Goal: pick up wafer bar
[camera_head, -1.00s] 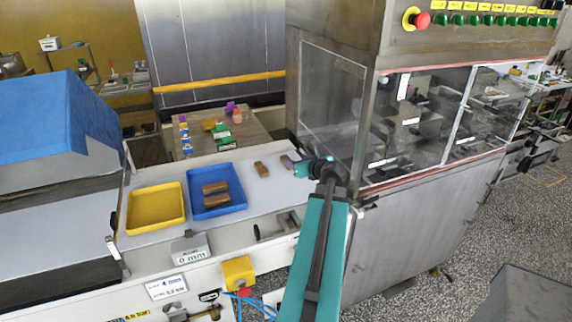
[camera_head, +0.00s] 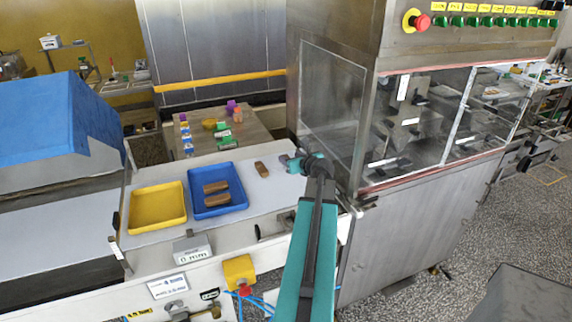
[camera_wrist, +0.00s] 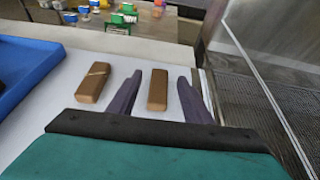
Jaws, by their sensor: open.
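Two brown bars lie on the white belt. The plain bar (camera_wrist: 157,90) lies between the two dark fingers of my gripper (camera_wrist: 159,78) in the wrist view, with a gap on each side. My gripper is open around it and holds nothing. In the head view my gripper (camera_head: 287,160) hides this bar. The other bar (camera_wrist: 94,82), with a pale slanting line across it, lies outside the left finger; it also shows in the head view (camera_head: 261,169). I cannot tell by label which is the wafer bar.
A blue tray (camera_head: 241,203) holding two brown bars and an empty yellow tray (camera_head: 157,226) stand to the left on the belt. A clear panel (camera_head: 333,110) and the steel machine (camera_head: 420,225) stand close on the right. A table with small coloured items (camera_head: 255,132) is behind.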

